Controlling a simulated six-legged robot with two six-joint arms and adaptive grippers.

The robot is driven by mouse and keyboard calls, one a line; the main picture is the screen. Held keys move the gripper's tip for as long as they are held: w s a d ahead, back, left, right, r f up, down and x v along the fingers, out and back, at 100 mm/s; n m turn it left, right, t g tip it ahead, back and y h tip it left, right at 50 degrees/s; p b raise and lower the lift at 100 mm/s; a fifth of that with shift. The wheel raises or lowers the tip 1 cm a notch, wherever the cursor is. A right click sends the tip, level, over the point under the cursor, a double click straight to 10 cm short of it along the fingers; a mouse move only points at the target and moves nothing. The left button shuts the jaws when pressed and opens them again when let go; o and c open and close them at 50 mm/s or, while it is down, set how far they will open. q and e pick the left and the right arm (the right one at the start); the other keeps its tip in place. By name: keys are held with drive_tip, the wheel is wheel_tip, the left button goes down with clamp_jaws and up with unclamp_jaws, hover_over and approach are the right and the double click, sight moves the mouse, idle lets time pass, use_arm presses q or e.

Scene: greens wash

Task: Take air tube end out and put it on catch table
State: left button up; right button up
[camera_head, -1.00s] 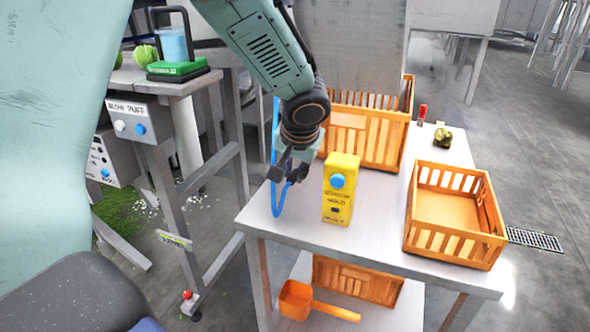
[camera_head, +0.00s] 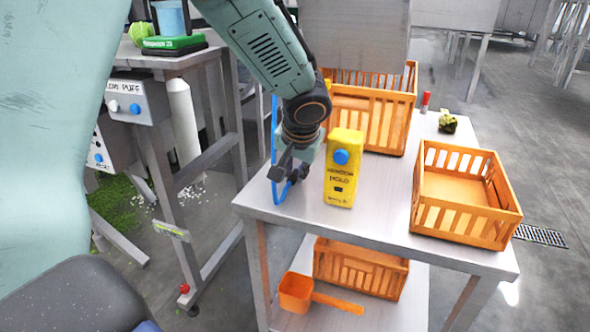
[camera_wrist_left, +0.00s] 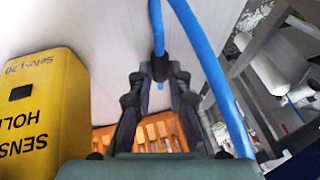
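The blue air tube (camera_head: 274,140) hangs beside my left arm and loops low over the table's left end, curling up to my left gripper (camera_head: 288,173). In the left wrist view the fingers of the left gripper (camera_wrist_left: 161,75) converge on a dark fitting at the tube's end, with the air tube (camera_wrist_left: 157,25) running up from it. They look shut on that end. A second stretch of tube passes right of the fingers. The steel table (camera_head: 385,205) lies under and beside the gripper. My right gripper is not in view.
A yellow box with a blue button (camera_head: 343,175) stands close right of the gripper. An orange crate (camera_head: 375,110) is behind it, another crate (camera_head: 465,200) at the table's right. An orange scoop (camera_head: 296,292) lies on the lower shelf. Bare tabletop shows between box and right crate.

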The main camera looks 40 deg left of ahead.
use_arm(q)
drive_tip(key=o, duration=0.5)
drive_tip(key=shift+o, duration=0.2)
drive_tip(key=v, duration=1.2)
drive_tip(key=shift+d, duration=0.15)
